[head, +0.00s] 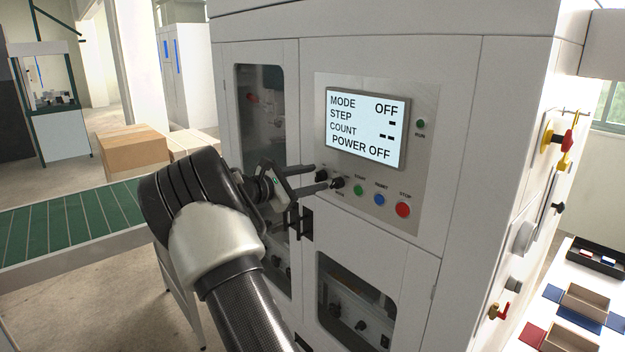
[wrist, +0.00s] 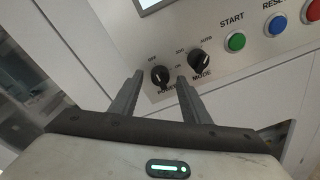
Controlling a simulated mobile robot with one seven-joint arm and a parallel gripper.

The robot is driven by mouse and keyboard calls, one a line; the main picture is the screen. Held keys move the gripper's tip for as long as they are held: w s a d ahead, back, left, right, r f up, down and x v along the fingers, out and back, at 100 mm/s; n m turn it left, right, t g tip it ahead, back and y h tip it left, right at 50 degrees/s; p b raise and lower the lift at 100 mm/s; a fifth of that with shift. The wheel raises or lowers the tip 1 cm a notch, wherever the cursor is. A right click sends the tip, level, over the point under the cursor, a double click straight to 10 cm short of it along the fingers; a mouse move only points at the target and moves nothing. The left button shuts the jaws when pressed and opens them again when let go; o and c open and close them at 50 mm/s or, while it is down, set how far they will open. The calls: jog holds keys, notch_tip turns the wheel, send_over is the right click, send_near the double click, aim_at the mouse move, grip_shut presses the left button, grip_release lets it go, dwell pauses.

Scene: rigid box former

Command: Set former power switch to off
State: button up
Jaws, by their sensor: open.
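The former's power switch is a black rotary knob (wrist: 160,76) with OFF and ON labels above it. In the head view it is small and partly hidden by my fingers. My gripper (wrist: 160,82) is open, with one finger on each side of the power knob. I cannot tell whether either finger touches it. The pale mark on the knob is too small to read its direction surely. The display (head: 367,128) reads MODE OFF and POWER OFF, with dashes for STEP and COUNT. In the head view my gripper (head: 320,177) is at the panel's lower left.
The black mode knob (wrist: 200,62) is close beside my right finger. Green start (head: 358,190), blue reset (head: 380,200) and red stop (head: 403,210) buttons run rightward. A green conveyor (head: 75,222) with cardboard boxes (head: 133,153) is at left. A table with trays (head: 587,301) is at right.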

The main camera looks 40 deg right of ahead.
jog(key=s+a+r+b, duration=0.1)
jog(key=a+b, duration=0.1)
jog(key=a, duration=1.5)
jog(key=shift+s+r, duration=0.15)
jog(key=shift+r, duration=0.2)
jog(key=s+a+f+m+y, duration=0.25)
jog(key=s+m+y, duration=0.4)
jog(key=s, duration=0.85)
jog(key=s+a+f+m+t+y, duration=0.1)
jog(key=s+a+m+t+y, duration=0.1)
jog(key=s+a+y, duration=0.3)
jog(key=s+a+f+m+t+y, duration=0.1)
jog(key=s+a+y, duration=0.4)
jog(key=s+a, duration=0.7)
jog(key=s+m+t, duration=0.1)
jog(key=m, duration=0.1)
jog(key=shift+a+f+m, duration=0.3)
jog(key=shift+a+m, duration=0.05)
